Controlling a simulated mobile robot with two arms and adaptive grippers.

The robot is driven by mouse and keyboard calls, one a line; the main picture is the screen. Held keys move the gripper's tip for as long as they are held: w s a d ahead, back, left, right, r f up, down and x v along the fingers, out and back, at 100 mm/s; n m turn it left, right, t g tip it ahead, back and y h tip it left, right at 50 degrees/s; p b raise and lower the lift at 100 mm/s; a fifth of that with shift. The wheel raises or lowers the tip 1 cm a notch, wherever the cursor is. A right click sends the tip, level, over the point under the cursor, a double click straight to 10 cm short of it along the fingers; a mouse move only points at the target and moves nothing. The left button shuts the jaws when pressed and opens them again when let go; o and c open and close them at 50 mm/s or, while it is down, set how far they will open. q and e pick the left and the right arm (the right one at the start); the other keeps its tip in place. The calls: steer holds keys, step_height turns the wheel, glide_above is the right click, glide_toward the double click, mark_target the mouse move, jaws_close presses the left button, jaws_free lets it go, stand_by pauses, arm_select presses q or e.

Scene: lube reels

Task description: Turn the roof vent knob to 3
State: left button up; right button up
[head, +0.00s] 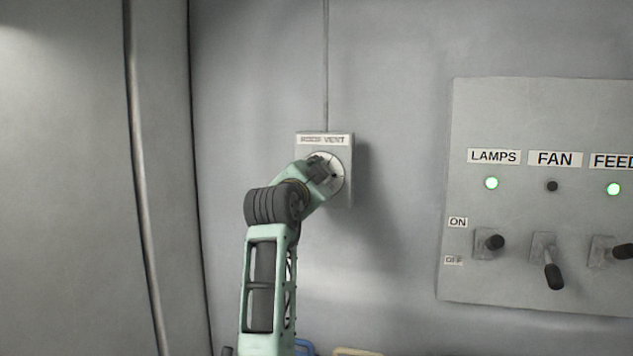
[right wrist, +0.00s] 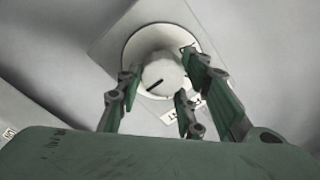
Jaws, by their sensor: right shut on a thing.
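The roof vent box (head: 343,190) is a small grey plate on the wall, with a label (head: 323,140) above a round white dial (head: 339,180). My right gripper (head: 322,172) covers most of the dial in the head view. In the right wrist view, the pale round knob (right wrist: 165,70) has a black pointer mark (right wrist: 154,86). The fingers of my right gripper (right wrist: 159,76) are closed on the knob from both sides. The dial's numbers are not readable, so I cannot tell the setting. My left gripper is not in view.
A switch panel (head: 520,120) is at the right, with LAMPS, FAN and FEED labels and levers. The lamps (head: 491,183) and feed (head: 613,189) lights glow green; the fan light (head: 552,186) is dark. A vertical conduit (head: 325,60) runs above the vent box. The wall between is clear.

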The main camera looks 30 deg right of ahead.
steer(key=shift+f, duration=0.25)
steer(key=o, duration=1.1)
steer(key=shift+s+d+r, duration=0.1)
steer(key=shift+s, duration=0.05)
step_height(320, 180, up, 10)
